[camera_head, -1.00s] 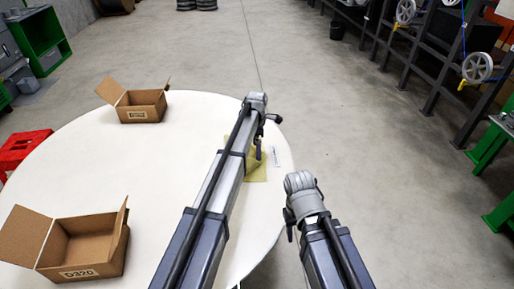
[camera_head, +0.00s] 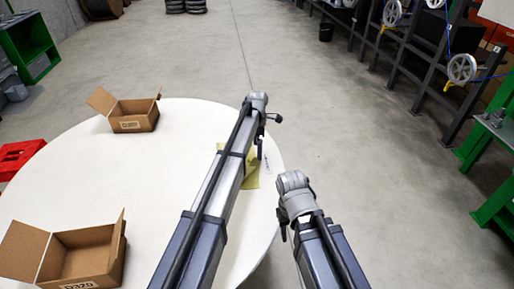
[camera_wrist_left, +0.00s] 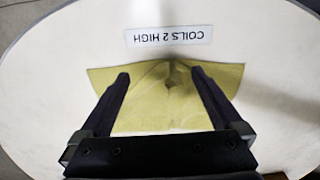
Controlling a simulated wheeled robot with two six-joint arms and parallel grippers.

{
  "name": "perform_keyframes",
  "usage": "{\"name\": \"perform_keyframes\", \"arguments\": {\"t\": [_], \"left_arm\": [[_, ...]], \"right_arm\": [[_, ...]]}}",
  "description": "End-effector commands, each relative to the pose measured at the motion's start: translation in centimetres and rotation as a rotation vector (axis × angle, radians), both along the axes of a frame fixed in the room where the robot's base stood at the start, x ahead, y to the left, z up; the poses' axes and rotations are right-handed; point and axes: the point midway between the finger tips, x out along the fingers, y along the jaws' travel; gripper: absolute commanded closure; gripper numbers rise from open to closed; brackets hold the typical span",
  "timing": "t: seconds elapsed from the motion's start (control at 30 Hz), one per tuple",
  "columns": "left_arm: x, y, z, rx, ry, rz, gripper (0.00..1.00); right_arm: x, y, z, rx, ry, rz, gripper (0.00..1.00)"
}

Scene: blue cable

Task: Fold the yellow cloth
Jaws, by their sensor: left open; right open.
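The yellow cloth (camera_head: 252,178) lies flat on the round white table near its right edge, partly hidden behind my left arm in the head view. In the left wrist view the cloth (camera_wrist_left: 165,118) is wide, with creases and a small dark pucker near the middle of its upper edge. My left gripper (camera_wrist_left: 160,76) is open, its two fingers spread over the cloth with nothing between them. Whether the fingertips touch the cloth I cannot tell. My right gripper (camera_head: 283,225) is open beside the table's right edge, its fingers small and dark, away from the cloth.
A label reading "COILS 2 HIGH" (camera_wrist_left: 168,36) lies on the table (camera_head: 75,185) just beyond the cloth. Open cardboard boxes stand at the table's back (camera_head: 135,116) and front left (camera_head: 85,255). The table's middle is clear. Dark racks (camera_head: 425,75) stand at right.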

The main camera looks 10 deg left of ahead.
Motion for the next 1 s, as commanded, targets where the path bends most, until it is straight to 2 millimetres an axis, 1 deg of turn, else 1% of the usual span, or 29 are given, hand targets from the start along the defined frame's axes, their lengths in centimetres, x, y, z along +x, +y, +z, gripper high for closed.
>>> {"name": "perform_keyframes", "arguments": {"t": [0.03, 0.2, 0.33, 0.93, 1.0], "left_arm": [[0.0, 0.0, 1.6, 0.000, 0.000, 0.000, 0.00], [0.0, 0.0, 4.0, 0.000, 0.000, 0.000, 0.00], [0.0, 0.0, 5.4, 0.000, 0.000, 0.000, 0.00], [0.0, 0.0, 5.2, 0.000, 0.000, 0.000, 0.00], [-0.3, 0.1, 5.2, 0.000, 0.000, -0.011, 0.00]], "right_arm": [[0.0, 0.0, 1.6, 0.000, 0.000, 0.000, 0.50], [0.0, 0.0, 4.0, 0.000, 0.000, 0.000, 0.50], [0.0, 0.0, 5.4, 0.000, 0.000, 0.000, 0.50], [0.0, 0.0, 5.2, 0.000, 0.000, 0.000, 0.50], [0.0, 0.0, 5.2, 0.000, 0.000, 0.000, 0.50]]}}
